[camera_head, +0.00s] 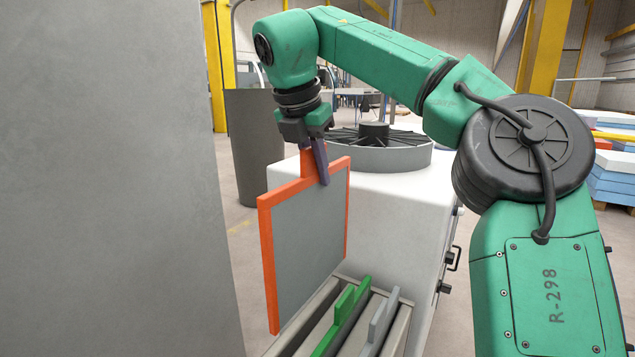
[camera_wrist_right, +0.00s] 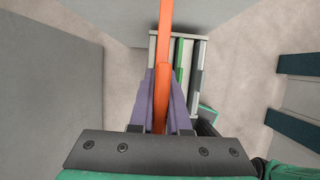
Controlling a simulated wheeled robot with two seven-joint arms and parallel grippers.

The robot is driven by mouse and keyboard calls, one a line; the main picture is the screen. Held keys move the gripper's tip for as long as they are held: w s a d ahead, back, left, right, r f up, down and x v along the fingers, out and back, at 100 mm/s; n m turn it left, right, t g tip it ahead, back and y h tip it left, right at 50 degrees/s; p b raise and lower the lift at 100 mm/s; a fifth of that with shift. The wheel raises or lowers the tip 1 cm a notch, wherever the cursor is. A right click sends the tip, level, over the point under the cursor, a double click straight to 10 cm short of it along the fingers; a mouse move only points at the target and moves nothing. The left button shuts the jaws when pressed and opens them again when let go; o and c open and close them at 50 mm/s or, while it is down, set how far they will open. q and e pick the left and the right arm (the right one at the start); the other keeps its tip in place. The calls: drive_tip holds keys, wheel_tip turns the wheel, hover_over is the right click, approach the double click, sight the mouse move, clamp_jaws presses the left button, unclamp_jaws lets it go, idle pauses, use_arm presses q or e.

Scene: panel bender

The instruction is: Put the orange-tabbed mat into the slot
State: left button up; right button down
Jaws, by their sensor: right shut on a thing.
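The orange-tabbed mat (camera_head: 308,232) is a grey panel with an orange frame and a tab on top. My right gripper (camera_head: 321,168) is shut on the tab and holds the mat upright. In the right wrist view the mat shows edge-on as an orange strip (camera_wrist_right: 164,60) between my gripper's purple fingers (camera_wrist_right: 161,95). A slotted rack (camera_head: 401,325) stands below and to the right of the mat. The mat's lower edge is near the rack's left part; I cannot tell whether it is inside a slot. My left gripper is out of view.
A green-tabbed mat (camera_head: 343,312) and a grey-tabbed mat (camera_head: 379,322) sit in the rack, right of the held mat. A white machine (camera_head: 405,205) with a round top stands behind. A large grey panel (camera_head: 105,180) fills the left side. A dark grey bin (camera_head: 256,140) stands behind.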

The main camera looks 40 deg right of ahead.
idle(0.5)
drive_tip(key=b, duration=0.5)
hover_over(315, 289)
drive_tip(key=w+d, duration=0.1)
drive_tip(key=d, duration=0.1)
wheel_tip(315, 289, down, 7)
wheel_tip(315, 289, down, 8)
drive_tip(key=shift+a+f+b, duration=0.15)
drive_tip(key=shift+f+b, duration=0.1)
drive_tip(key=shift+b, duration=0.5)
wheel_tip(315, 289, down, 12)
drive_tip(key=shift+f+b, duration=0.15)
drive_tip(key=shift+b, duration=0.45)
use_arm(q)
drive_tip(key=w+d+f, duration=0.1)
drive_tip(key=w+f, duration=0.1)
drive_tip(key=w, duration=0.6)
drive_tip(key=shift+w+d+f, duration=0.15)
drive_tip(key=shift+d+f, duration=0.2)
